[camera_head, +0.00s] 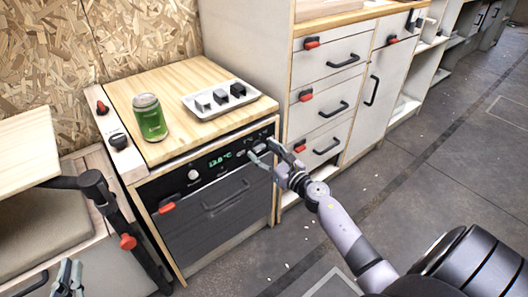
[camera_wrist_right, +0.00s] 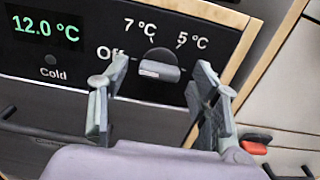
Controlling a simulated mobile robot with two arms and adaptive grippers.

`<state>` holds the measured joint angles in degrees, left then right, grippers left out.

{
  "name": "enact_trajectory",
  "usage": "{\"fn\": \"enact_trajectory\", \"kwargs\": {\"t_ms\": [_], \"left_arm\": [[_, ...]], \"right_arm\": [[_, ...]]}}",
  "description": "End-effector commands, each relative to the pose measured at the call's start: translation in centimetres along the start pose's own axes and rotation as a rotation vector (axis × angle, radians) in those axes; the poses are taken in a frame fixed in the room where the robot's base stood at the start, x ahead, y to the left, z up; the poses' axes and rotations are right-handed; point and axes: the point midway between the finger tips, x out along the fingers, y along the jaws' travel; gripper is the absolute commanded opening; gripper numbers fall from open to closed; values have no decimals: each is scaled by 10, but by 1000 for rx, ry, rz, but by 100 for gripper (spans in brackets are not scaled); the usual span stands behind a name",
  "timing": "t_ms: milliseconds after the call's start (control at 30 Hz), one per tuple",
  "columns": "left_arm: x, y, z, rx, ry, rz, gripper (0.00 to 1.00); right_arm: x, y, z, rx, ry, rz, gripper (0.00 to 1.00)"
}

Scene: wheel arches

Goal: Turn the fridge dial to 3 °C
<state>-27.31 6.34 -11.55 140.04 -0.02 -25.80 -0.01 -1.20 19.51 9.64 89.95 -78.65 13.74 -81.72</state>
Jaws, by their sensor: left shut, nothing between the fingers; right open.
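The fridge dial (camera_wrist_right: 158,66) is a grey knob on the black front panel, with a pale mark at its left end on the side of the "Off" label. "7 °C" and "5 °C" are printed above it; I cannot see a 3 °C label. The green display (camera_wrist_right: 45,28) reads 12.0 °C. My right gripper (camera_wrist_right: 160,75) is open, its fingers on either side of the dial with gaps visible; it also shows in the head view at the panel's right end (camera_head: 264,152). My left gripper (camera_head: 68,278) is shut and empty at the bottom left, far from the dial.
A white knob (camera_head: 194,175) sits left on the panel. Drawers with red latches (camera_head: 312,43) stand to the right. The floor in front is open.

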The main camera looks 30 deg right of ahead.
Motion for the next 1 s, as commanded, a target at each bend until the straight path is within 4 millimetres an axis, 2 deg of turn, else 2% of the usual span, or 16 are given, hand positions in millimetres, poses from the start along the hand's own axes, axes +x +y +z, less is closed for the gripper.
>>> {"fn": "enact_trajectory", "kwargs": {"t_ms": [333, 1000], "left_arm": [[0, 0, -1, -1, 3, 1, 0], [0, 1, -1, -1, 4, 1, 0]], "right_arm": [[3, 0, 0, 0, 0, 0, 55], [3, 0, 0, 1, 0, 0, 11]]}}
